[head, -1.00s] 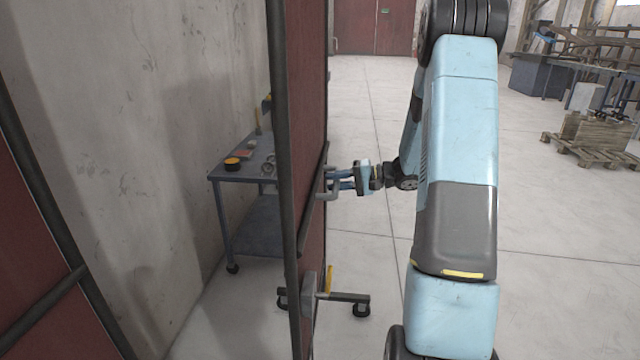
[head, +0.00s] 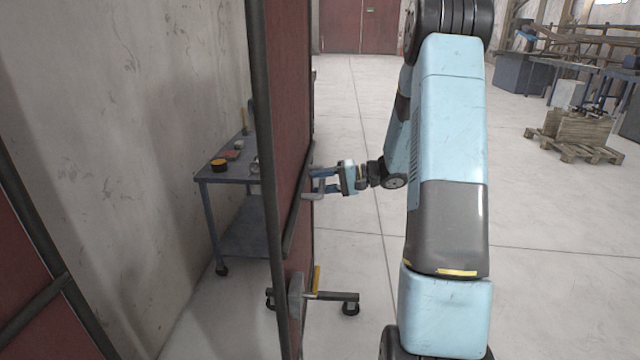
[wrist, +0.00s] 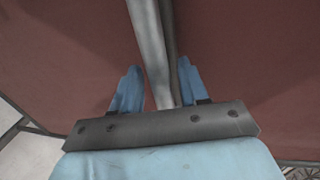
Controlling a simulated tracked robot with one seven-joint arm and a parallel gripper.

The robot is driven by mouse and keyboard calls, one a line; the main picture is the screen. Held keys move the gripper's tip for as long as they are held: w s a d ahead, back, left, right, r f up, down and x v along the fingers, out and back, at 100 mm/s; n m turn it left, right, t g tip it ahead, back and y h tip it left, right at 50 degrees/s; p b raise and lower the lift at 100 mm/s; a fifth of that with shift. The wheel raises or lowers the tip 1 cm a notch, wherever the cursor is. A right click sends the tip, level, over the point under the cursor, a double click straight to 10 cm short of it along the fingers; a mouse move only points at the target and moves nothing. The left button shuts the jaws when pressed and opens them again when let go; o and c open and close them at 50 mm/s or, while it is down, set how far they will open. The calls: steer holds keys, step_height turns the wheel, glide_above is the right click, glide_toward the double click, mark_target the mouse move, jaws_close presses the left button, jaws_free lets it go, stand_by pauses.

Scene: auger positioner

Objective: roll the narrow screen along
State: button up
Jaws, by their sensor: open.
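The narrow screen (head: 288,110) is a dark red panel in a dark frame, seen nearly edge-on left of my arm in the head view. A caster foot (head: 335,296) with a yellow lever juts from its base. A grey handle (head: 313,196) sticks out from its right face. My gripper (head: 322,182) is at this handle, pointing left toward the panel. In the wrist view, the open blue fingers (wrist: 160,72) lie on either side of the grey handle bar (wrist: 149,40), with visible gaps. The red panel (wrist: 250,60) fills the background there.
A blue-grey wheeled table (head: 225,173) with small items stands behind the screen by the concrete wall (head: 110,110). Another red framed panel (head: 25,270) is at the near left. A wooden pallet (head: 570,145) and workbenches are far right. The floor between is clear.

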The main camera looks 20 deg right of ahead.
steer(key=v, duration=1.3)
steer(key=shift+d, duration=0.35)
steer(key=shift+s, duration=0.15)
